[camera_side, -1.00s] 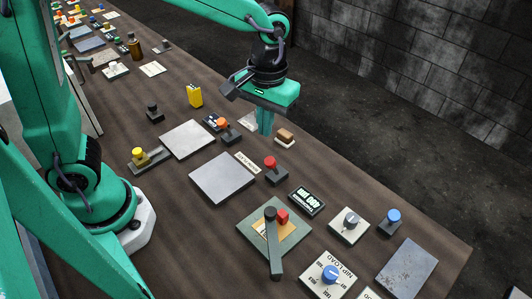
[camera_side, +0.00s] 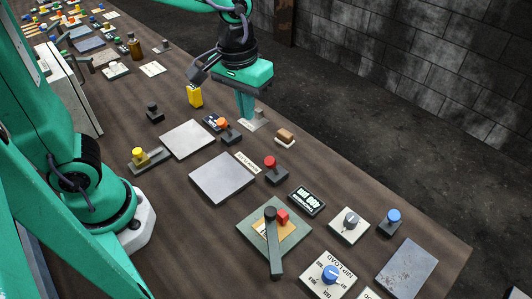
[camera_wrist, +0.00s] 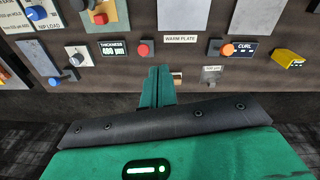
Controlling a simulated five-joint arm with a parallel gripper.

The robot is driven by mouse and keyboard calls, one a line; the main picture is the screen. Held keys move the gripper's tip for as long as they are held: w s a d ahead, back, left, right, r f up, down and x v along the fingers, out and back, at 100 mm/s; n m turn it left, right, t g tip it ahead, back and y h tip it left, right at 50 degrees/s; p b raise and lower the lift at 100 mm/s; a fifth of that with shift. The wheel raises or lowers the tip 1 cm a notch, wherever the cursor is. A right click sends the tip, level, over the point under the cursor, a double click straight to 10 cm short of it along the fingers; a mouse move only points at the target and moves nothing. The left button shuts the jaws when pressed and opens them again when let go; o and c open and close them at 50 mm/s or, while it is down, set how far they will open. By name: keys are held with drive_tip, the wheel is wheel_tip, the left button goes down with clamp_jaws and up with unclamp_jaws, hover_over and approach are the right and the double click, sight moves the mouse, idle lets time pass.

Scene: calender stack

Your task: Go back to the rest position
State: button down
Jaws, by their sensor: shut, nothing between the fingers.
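My gripper (camera_side: 246,117) is a green two-finger head, and its fingers are together with nothing visible between them. In the wrist view the closed fingers (camera_wrist: 157,86) reach toward the panel and partly cover a small brown-topped block (camera_wrist: 177,77). That block (camera_side: 285,136) stands to the right of my fingers in the side view, apart from them. Whether the fingertips touch the table cannot be told.
A yellow block (camera_side: 195,97) stands to the left of my gripper. An orange knob (camera_side: 221,123), a red knob (camera_side: 270,161), a display (camera_side: 307,201) and grey plates (camera_side: 224,178) lie nearer. A lever (camera_side: 273,245) on a green plate stands in front. Beyond the table is open floor.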

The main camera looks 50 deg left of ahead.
drive_tip(key=s+a+r+m+t, duration=0.2)
drive_tip(key=s+a+r+t, duration=0.2)
drive_tip(key=s+a, duration=0.4)
drive_tip(key=shift+s+a+r+t, duration=0.2)
drive_tip(key=shift+s+a+t, duration=0.2)
drive_tip(key=shift+a, duration=0.6)
